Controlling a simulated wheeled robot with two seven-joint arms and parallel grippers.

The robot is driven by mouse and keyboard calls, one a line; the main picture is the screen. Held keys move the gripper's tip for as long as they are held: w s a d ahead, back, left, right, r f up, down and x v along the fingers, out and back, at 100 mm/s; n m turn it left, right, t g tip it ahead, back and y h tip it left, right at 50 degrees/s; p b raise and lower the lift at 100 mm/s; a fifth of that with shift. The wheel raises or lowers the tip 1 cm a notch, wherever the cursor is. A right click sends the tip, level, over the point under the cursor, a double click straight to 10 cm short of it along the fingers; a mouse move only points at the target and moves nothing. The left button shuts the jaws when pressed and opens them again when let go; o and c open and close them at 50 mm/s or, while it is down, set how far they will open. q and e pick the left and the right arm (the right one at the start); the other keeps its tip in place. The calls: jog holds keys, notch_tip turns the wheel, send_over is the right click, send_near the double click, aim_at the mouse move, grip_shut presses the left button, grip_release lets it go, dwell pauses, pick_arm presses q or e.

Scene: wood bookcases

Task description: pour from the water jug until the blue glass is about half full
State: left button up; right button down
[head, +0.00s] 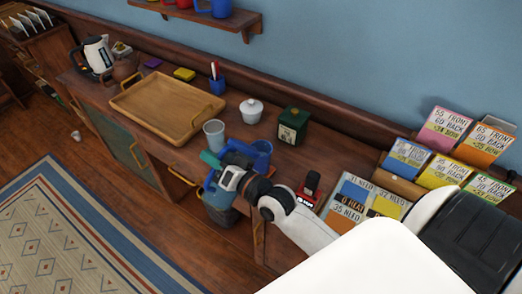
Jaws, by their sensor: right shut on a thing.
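My right gripper (224,160) reaches in from the lower right, over the front edge of the cabinet. It is shut on the water jug (217,198), whose blue body shows below and left of the gripper; the wrist hides part of it. The jug looks roughly upright; its water level cannot be made out. A pale grey-blue cup (213,134) stands behind the gripper. My left gripper is not in view.
A wooden tray (167,128) with yellow handles lies to the left. A white lidded bowl (251,110) and a dark green box (292,126) stand behind. A small red-and-black item (309,188) and price cards (362,195) are to the right. A kettle (98,55) is far left.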

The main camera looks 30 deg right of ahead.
jog(key=shift+a+f+n+p, duration=0.3)
jog(key=shift+n, duration=0.2)
jog(key=shift+s+a+f+n+p, duration=0.15)
jog(key=shift+a+n+p, duration=0.25)
jog(key=shift+n, duration=0.2)
jog(key=a+n, duration=0.1)
jog(key=s+a+f+n, duration=0.1)
jog(key=a+f+n+p, duration=0.1)
jog(key=n, duration=0.1)
jog(key=shift+s+a, duration=0.15)
jog(key=shift+a, duration=0.25)
pick_arm(q)
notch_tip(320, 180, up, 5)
jog(key=p, duration=0.3)
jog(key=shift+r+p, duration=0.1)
jog(key=shift+p, duration=0.2)
pick_arm(e)
jog(key=n, duration=0.1)
jog(key=a+r+n, duration=0.1)
jog(key=a+n, duration=0.1)
jog(key=shift+s+r+n, duration=0.25)
jog(key=shift+s+n, duration=0.05)
jog(key=shift+n, duration=0.1)
